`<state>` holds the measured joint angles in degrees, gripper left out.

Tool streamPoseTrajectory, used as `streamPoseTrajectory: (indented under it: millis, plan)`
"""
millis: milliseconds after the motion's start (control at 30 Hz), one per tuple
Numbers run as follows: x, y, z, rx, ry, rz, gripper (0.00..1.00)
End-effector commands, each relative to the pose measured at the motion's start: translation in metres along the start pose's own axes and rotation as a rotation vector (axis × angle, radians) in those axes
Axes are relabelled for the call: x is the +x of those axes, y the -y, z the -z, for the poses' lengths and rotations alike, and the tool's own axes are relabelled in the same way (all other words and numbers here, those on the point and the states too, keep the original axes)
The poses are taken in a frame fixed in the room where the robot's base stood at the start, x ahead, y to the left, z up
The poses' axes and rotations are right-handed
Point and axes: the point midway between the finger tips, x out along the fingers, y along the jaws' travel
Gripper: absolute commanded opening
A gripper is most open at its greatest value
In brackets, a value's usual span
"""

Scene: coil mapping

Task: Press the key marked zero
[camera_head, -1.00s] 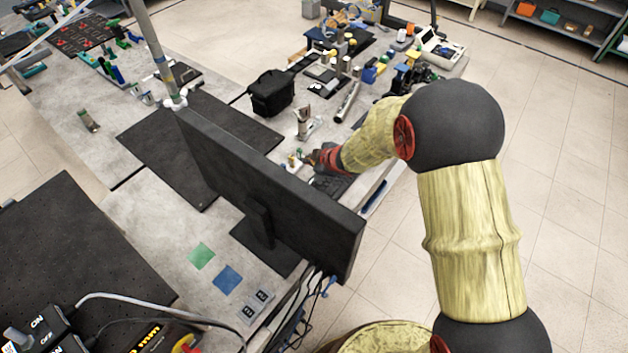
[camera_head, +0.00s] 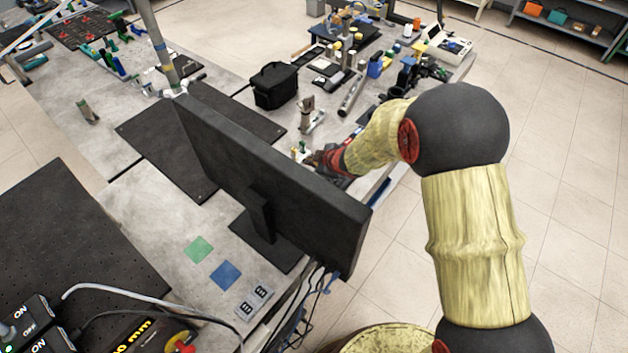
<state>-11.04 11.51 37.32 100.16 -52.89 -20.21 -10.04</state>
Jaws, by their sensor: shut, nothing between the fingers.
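My gripper (camera_head: 314,158) is small and partly hidden in the head view, at the end of my yellow arm. It is low over the bench, just beyond the top edge of the black monitor (camera_head: 275,185). The fingers look closed, with nothing visible held in them. No key marked zero can be made out. The area under my gripper and wrist is mostly covered by the monitor and my arm, so contact with any key cannot be told.
A black bag (camera_head: 275,86) and an upright metal piece (camera_head: 307,113) stand beyond my gripper. Green (camera_head: 198,249) and blue (camera_head: 225,275) squares lie before the monitor. ON/OFF boxes (camera_head: 30,320) with cables are at lower left. Open floor lies to the right.

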Motion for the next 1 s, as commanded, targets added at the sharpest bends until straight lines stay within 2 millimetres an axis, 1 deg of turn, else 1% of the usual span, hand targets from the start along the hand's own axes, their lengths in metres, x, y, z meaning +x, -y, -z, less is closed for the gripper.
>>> streamPoseTrajectory:
  millis: [33, 100, 333, 1000]
  plan:
    - [0.009, 0.006, -0.006, 0.000, 0.000, 0.000, 0.00]
    - [0.015, 0.011, -0.011, 0.000, 0.000, 0.000, 0.00]
    - [0.028, 0.020, -0.020, -0.001, 0.000, -0.001, 0.00]
    - [0.029, 0.021, -0.021, 0.000, 0.000, 0.000, 0.00]
